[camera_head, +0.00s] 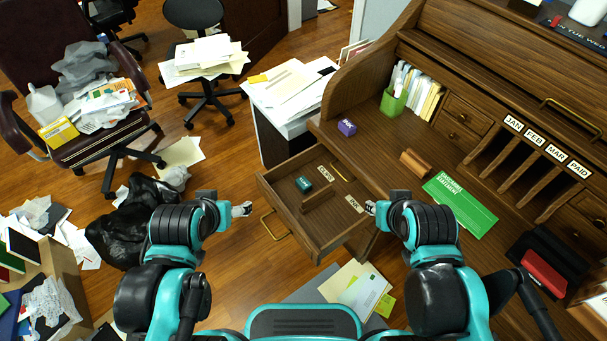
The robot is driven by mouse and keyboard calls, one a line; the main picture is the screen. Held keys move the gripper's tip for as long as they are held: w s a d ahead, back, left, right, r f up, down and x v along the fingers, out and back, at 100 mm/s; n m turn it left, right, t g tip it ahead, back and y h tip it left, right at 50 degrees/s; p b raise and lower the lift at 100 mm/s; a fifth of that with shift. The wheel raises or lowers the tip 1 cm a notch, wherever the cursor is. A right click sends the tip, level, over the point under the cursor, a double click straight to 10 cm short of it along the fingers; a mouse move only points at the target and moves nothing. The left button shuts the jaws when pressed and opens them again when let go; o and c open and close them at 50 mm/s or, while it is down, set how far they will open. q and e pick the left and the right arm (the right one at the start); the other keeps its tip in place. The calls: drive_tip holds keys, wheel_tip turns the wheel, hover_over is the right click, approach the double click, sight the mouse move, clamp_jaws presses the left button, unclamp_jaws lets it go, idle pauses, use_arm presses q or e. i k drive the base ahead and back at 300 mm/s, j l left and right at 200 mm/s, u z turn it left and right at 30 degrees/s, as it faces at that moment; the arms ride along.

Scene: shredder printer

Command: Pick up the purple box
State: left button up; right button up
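The small purple box (347,127) sits on the wooden desk top, near the desk's left edge, with pale marking on its front. My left gripper (246,209) is over the floor, left of the open drawer and well away from the box. My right gripper (369,207) is near the right side of the open drawer, below the box in the picture and apart from it. Both grippers are small here; I cannot tell whether their fingers are open or shut. I see nothing held in either one.
The open drawer (284,239) juts out in front of the desk, with a small teal box (304,184) inside. On the desk are a green pen cup (393,102), a brown wooden block (415,163) and a green sheet (460,205). A paper-covered white cabinet (292,126) stands left.

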sight(346, 127)
drive_tip(key=i+j, duration=0.1)
drive_tip(key=i, duration=0.15)
drive_tip(key=i+j+z, duration=0.1)
drive_tip(key=i, duration=0.2)
drive_tip(key=z, duration=1.55)
